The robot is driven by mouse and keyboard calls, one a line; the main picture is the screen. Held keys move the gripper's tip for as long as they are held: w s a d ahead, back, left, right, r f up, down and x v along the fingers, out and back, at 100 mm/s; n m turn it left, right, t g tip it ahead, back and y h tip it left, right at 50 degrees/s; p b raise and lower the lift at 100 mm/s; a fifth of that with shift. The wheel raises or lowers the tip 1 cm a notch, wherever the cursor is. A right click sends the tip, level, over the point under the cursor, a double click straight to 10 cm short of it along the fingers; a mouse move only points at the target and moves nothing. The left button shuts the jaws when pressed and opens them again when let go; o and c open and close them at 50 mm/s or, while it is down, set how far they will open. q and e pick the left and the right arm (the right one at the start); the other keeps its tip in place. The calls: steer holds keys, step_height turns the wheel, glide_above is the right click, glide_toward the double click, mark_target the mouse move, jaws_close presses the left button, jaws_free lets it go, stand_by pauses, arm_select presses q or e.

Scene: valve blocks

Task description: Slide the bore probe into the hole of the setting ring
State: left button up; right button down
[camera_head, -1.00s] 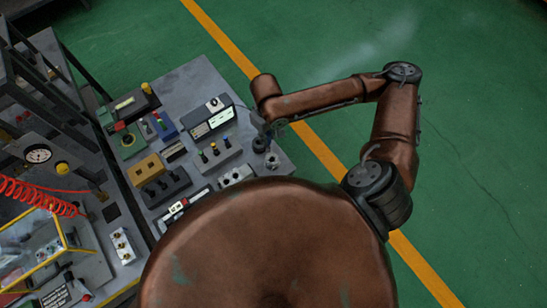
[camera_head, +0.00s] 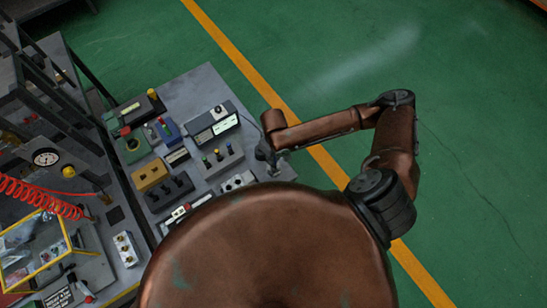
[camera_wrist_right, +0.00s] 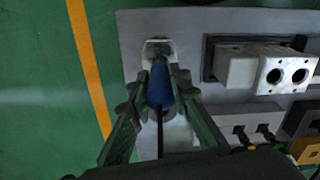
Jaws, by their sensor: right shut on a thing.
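My right gripper (camera_wrist_right: 158,92) is shut on the blue bore probe (camera_wrist_right: 160,84), with a dark cable trailing from it toward the camera. A rounded silver-grey piece, apparently the setting ring (camera_wrist_right: 158,47), stands on the plate just beyond the probe's far end. The probe's tip is hidden, so I cannot tell whether it is in the hole, touching or apart. In the head view my right gripper (camera_head: 268,154) is over the right edge of the bench and covers the probe and most of the ring. My left gripper is not in view.
A white block with two holes (camera_wrist_right: 270,70) stands to the right in the wrist view. A display unit (camera_head: 212,123), a block with coloured knobs (camera_head: 222,158) and a yellow block (camera_head: 149,174) crowd the grey bench (camera_head: 198,88). Green floor lies beyond its edge.

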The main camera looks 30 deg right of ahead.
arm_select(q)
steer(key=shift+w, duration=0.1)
arm_select(e)
steer(key=c, duration=1.8)
jaws_free()
steer(key=shift+f, duration=0.1)
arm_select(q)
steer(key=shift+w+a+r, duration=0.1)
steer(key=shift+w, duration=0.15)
arm_select(e)
step_height(320, 180, up, 12)
steer(key=shift+r, duration=0.2)
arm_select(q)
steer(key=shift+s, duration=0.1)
